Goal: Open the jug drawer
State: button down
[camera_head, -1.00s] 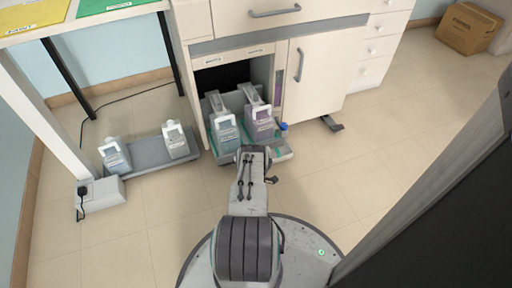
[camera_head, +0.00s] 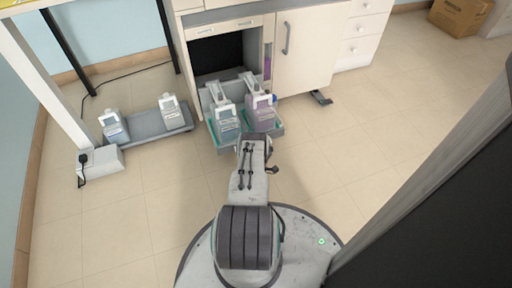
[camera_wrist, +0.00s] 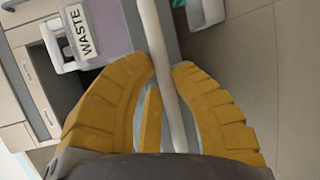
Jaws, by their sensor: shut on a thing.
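The jug drawer (camera_head: 226,148) is a low grey tray pulled out from the lower left opening of the cabinet. Two jugs stand in it: a grey-blue one (camera_head: 226,118) at left and a purple one (camera_head: 262,113) at right. In the wrist view, the pale bar handle (camera_wrist: 152,32) of the drawer runs between the yellow fingers of my gripper (camera_wrist: 170,70), which is shut on it. A jug with a WASTE label (camera_wrist: 84,30) shows just beyond the handle. In the head view my arm hides the fingers and the handle.
The cabinet door (camera_head: 305,50) right of the opening is closed. A grey floor tray (camera_head: 150,125) with two more jugs stands at left, near a white box (camera_head: 101,160) with a plug. A cardboard box (camera_head: 460,17) is at far right. Floor around my base is clear.

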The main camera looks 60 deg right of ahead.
jog(key=shift+f, duration=0.1)
jog(key=c, duration=1.1)
grip_release()
jog(key=shift+w, duration=0.1)
jog(key=shift+r, duration=0.2)
jog(key=shift+d+r, duration=0.1)
jog(key=shift+r, duration=0.75)
jog(key=o, duration=0.4)
notch_tip(320, 180, up, 4)
jog(key=shift+d+r, duration=0.1)
jog(key=shift+r, duration=0.1)
notch_tip(320, 180, up, 2)
jog(key=c, duration=0.4)
jog(key=shift+a+r, duration=0.2)
jog(key=shift+r, duration=0.6)
